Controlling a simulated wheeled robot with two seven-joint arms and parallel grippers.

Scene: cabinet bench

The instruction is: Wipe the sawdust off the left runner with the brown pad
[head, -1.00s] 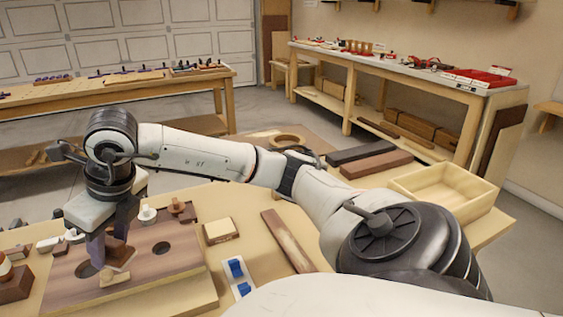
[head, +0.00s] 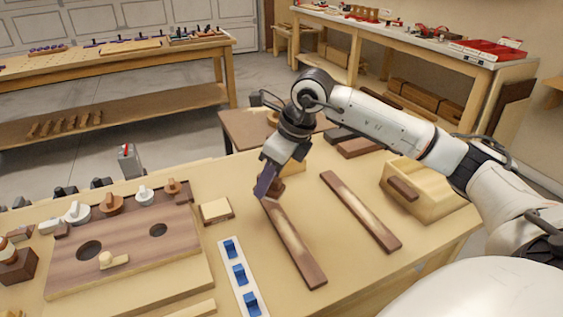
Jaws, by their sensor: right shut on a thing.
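The left runner (head: 297,249) is a long dark brown strip lying slantwise on the bench. A pale, dusty streak runs along its middle. My right gripper (head: 268,187) is at the runner's far end, its fingers pointing down. It is shut on the brown pad (head: 277,188), which is partly hidden by the fingers. The pad is at or just above the runner's far end; I cannot tell whether it touches. My left gripper is not in view.
A second brown strip (head: 372,222) with a pale streak lies to the right. A wooden tray (head: 432,206) stands beyond it. A strip with blue blocks (head: 232,255) and a board with round holes (head: 70,280) are to the left. Bare bench separates the two runners.

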